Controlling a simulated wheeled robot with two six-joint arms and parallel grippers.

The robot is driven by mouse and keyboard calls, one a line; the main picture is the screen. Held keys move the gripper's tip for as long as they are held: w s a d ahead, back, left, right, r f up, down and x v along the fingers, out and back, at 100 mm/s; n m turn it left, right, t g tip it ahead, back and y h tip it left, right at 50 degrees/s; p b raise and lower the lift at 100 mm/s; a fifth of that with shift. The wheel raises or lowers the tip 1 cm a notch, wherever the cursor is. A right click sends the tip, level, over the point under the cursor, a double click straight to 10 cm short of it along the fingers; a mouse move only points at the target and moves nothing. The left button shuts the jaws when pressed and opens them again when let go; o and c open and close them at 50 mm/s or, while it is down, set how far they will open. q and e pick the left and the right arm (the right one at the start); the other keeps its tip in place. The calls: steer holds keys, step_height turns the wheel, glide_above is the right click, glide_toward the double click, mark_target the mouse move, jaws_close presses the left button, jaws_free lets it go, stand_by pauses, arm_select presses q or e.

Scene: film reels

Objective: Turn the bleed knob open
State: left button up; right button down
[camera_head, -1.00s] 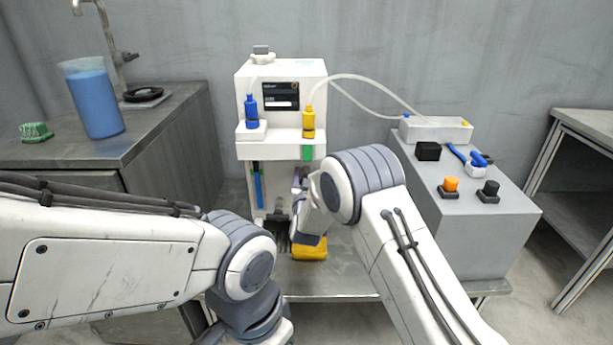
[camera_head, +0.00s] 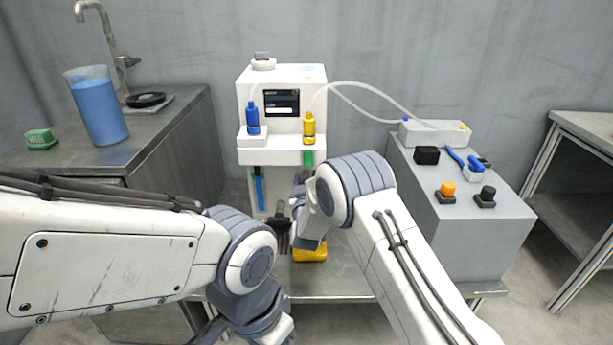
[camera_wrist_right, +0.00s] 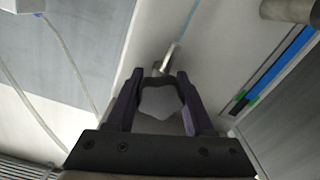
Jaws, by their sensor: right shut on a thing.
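In the right wrist view, a grey lobed knob (camera_wrist_right: 160,101) sits between the two dark fingers of my right gripper (camera_wrist_right: 160,92), which is shut on it. A small metal stub (camera_wrist_right: 167,59) shows just beyond the knob, against the white machine front. In the head view, the white machine (camera_head: 282,90) stands upright at the centre. My right gripper (camera_head: 299,192) is at its lower front, mostly hidden by my own wrist, and the knob is hidden there. My left arm comes in from the left, but its gripper fingers do not show.
A yellow block (camera_head: 310,252) lies on the metal bench below my right wrist. Blue (camera_head: 253,118) and yellow (camera_head: 309,125) bottles stand on the machine's ledge. A grey cabinet (camera_head: 470,240) with knobs stands at right. A blue-filled jug (camera_head: 98,112) stands on the left counter.

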steer(key=n+p, duration=0.1)
steer(key=n, duration=0.2)
steer(key=shift+a+r+n+p, duration=0.1)
steer(key=shift+n+p, duration=0.2)
steer(key=shift+n, duration=0.1)
steer(key=n+p, duration=0.2)
steer(key=n, duration=0.2)
steer(key=shift+n, duration=0.3)
steer(key=n+p, duration=0.1)
steer(key=n, duration=0.3)
steer(key=shift+f, duration=0.2)
steer(key=shift+a+f+n+p, duration=0.15)
steer(key=shift+n+p, duration=0.55)
steer(key=shift+n, duration=1.4)
steer(key=shift+c, duration=1.4)
jaws_free()
steer(key=shift+s, duration=0.1)
